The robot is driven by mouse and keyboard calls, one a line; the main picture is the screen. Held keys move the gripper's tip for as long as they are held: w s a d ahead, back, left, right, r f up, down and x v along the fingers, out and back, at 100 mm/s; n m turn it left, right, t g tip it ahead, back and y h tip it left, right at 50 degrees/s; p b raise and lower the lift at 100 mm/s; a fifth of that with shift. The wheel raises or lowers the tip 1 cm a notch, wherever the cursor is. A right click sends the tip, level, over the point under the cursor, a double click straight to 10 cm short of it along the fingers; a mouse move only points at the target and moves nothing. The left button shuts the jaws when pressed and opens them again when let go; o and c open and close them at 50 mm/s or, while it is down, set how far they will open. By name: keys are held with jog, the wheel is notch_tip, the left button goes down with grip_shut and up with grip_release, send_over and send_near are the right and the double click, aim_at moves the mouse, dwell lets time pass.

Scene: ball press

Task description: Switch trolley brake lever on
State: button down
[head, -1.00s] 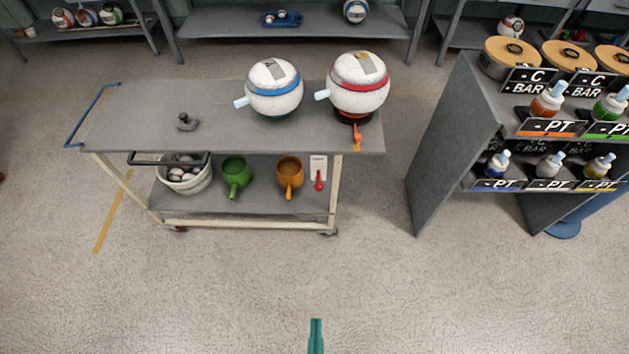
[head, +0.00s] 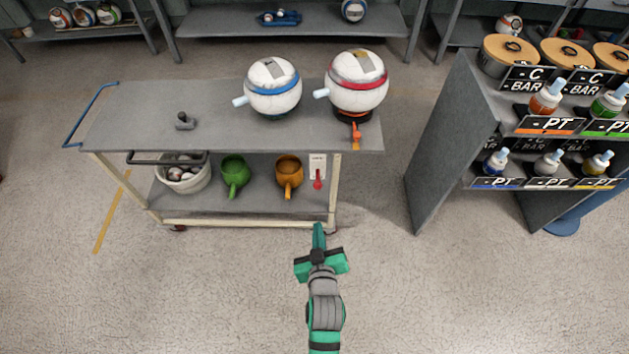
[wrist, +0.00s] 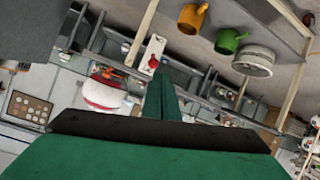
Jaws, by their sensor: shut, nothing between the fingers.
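The grey trolley (head: 220,145) stands ahead, with a blue push handle at its left end. A red lever (head: 318,183) on a white plate (head: 317,162) sits near its right front leg, below the tabletop. Its red knob is at the plate's lower end. In the wrist view the red lever (wrist: 153,62) and white plate (wrist: 153,47) show just beyond my fingertips. My gripper (head: 318,232) is shut and empty, in front of and below the lever, apart from it in the head view.
Two white ball-shaped vessels (head: 272,90) (head: 356,85) stand on the trolley top. A green pot (head: 233,172), an orange pot (head: 289,172) and a white bucket (head: 183,178) sit on its lower shelf. A grey rack (head: 440,150) stands at right. The floor in front is clear.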

aim_at(314, 186)
jog(key=w+a+r+n+y, duration=0.1)
jog(key=w+r, duration=0.4)
jog(key=w, duration=0.7)
jog(key=shift+w+a+n+g, duration=0.15)
jog(key=shift+a+n+g, duration=0.25)
jog(key=shift+n, duration=0.3)
jog(key=x, duration=1)
jog(key=shift+s+d+f, duration=0.5)
jog(key=shift+s+f, duration=0.15)
jog(key=shift+s+d+f, duration=0.45)
jog(key=shift+s+f, duration=0.2)
jog(key=shift+s+f, duration=0.1)
